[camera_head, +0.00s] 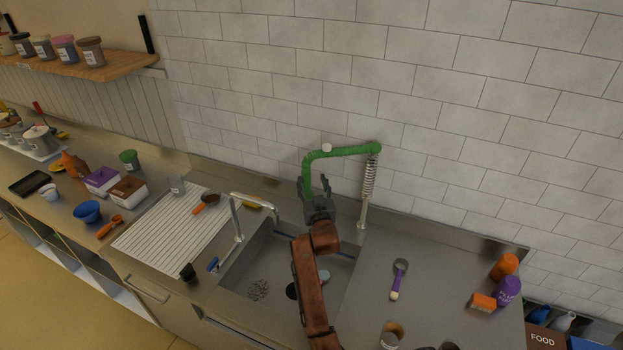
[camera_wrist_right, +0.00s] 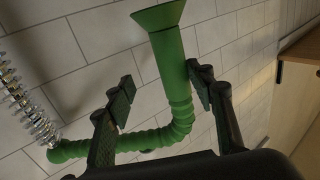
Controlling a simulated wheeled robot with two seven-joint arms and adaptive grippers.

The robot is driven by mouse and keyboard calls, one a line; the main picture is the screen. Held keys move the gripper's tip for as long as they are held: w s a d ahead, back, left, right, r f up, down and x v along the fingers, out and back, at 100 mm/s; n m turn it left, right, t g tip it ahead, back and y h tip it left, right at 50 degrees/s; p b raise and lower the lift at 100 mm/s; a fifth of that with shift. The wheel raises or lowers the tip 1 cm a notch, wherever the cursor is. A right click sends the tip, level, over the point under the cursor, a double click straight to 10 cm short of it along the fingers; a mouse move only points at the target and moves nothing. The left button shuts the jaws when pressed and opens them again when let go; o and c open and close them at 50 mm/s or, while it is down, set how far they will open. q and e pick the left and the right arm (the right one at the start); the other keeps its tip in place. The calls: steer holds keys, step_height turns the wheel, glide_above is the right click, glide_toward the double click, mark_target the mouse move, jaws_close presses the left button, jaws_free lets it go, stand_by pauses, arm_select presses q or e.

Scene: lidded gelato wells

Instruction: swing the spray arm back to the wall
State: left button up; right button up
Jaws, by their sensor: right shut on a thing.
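The green spray arm (camera_head: 342,151) reaches left from the top of a spring-wrapped post (camera_head: 368,180) at the back of the sink, close to the tiled wall, then bends down at its left end. My right gripper (camera_head: 314,186) is at this hanging end, with its fingers either side. In the right wrist view the green tube (camera_wrist_right: 176,85) with its flared end passes between the fingers of the right gripper (camera_wrist_right: 163,82), and the metal spring (camera_wrist_right: 25,100) is at the left. The exact contact is hard to see. My left gripper is not in view.
The sink basin (camera_head: 268,262) lies below my right arm. A faucet (camera_head: 238,215) stands left of it, beside a ribbed drainboard (camera_head: 150,240). A purple-handled scoop (camera_head: 398,279), an orange sponge (camera_head: 483,302) and bottles (camera_head: 506,290) lie on the right counter.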

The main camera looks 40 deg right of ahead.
steer(key=shift+s+a+p, duration=0.7)
steer(key=shift+s+a, duration=0.65)
steer(key=shift+a, duration=0.05)
steer(key=shift+s+a+p, duration=0.3)
steer(key=shift+s+a, duration=0.45)
steer(key=shift+a, duration=0.15)
steer(key=shift+p, duration=0.3)
steer(key=shift+f, duration=0.1)
steer(key=shift+c, duration=0.2)
